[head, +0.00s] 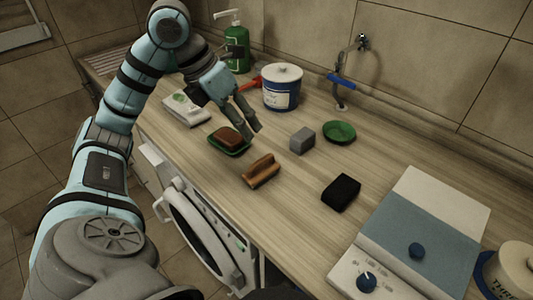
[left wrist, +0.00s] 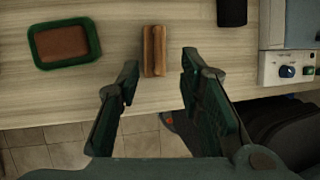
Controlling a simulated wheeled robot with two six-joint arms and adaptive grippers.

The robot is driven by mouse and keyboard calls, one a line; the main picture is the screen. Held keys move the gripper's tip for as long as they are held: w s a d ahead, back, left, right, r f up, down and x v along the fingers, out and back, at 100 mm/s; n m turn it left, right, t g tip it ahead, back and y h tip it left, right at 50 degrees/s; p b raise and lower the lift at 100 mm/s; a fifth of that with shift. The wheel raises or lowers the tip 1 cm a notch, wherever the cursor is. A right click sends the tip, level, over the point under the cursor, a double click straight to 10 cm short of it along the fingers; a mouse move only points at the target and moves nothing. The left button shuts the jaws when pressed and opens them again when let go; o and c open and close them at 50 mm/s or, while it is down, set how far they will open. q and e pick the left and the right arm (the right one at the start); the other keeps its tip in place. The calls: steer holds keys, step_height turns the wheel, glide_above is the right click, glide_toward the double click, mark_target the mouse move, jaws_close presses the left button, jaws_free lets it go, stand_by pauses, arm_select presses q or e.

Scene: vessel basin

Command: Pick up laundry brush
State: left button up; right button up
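The laundry brush (head: 260,171) is a brown wooden block lying on the wooden counter, near its front edge. In the left wrist view the brush (left wrist: 154,50) appears upright in the picture, ahead of and between the two fingers. My left gripper (head: 253,134) is open and empty above the counter, beside the brush on its far side in the head view. In the left wrist view my left gripper (left wrist: 159,62) has its fingers wide apart, with the brush nearer the left fingertip. I cannot tell the exact height between them. My right gripper is in neither view.
A green soap dish (head: 229,145) with a brown bar lies left of the brush. A grey block (head: 302,140), green bowl (head: 339,132) and black sponge (head: 341,192) lie to the right. A blue-white tub (head: 282,88) stands behind. A washing machine (head: 200,227) is below the counter.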

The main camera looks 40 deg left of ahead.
mark_target(262, 168)
arm_select(q)
steer(key=b+x, duration=0.1)
steer(key=x, duration=1)
steer(key=shift+a+f, duration=0.1)
steer(key=shift+f, duration=0.4)
steer(key=shift+s, duration=0.1)
jaws_close()
